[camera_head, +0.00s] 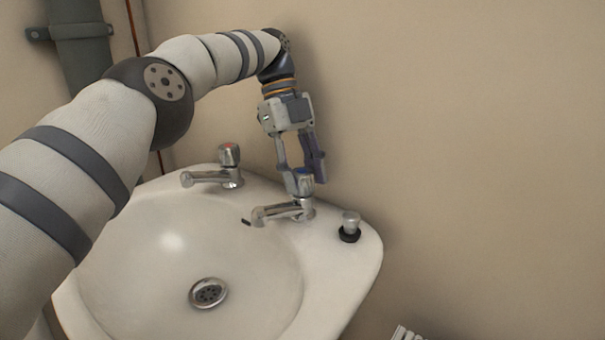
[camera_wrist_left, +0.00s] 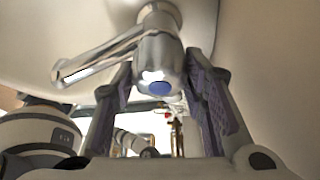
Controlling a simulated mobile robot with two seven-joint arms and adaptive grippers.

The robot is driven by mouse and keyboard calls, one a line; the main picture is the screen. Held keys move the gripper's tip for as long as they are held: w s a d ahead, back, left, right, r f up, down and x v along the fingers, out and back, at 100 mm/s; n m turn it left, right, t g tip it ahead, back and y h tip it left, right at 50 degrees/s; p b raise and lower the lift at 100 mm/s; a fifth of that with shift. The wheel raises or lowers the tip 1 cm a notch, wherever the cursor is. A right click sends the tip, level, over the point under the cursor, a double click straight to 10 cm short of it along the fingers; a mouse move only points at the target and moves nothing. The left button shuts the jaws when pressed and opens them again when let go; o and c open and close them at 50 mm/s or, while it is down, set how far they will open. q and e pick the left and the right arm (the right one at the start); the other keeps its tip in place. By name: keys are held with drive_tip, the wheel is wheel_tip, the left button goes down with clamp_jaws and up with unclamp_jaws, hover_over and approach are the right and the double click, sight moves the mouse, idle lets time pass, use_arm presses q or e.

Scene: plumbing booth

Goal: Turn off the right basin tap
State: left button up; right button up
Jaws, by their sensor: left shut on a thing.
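The right basin tap (camera_head: 285,211) is chrome with a blue-marked head and stands at the back of the white basin (camera_head: 358,262). Its spout points left over the bowl. My left gripper (camera_head: 304,174) comes down from above and is shut on this tap's head, a finger on either side. In the left wrist view the tap (camera_wrist_left: 150,52) and its blue cap (camera_wrist_left: 160,88) show between the purple-grey finger pads. The fingers partly hide the head in the head view. No running water can be made out. My right gripper is not in view.
The left tap (camera_head: 216,174), with a red mark, stands to the left on the same rim. A plug (camera_head: 350,226) with a black base sits on the rim to the right. The drain (camera_head: 208,293) is uncovered. The beige wall (camera_head: 450,130) is close behind.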

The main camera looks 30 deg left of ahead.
use_arm(q)
drive_tip(key=o, duration=1.2)
drive_tip(key=shift+f, duration=0.1)
drive_tip(key=shift+c, duration=0.2)
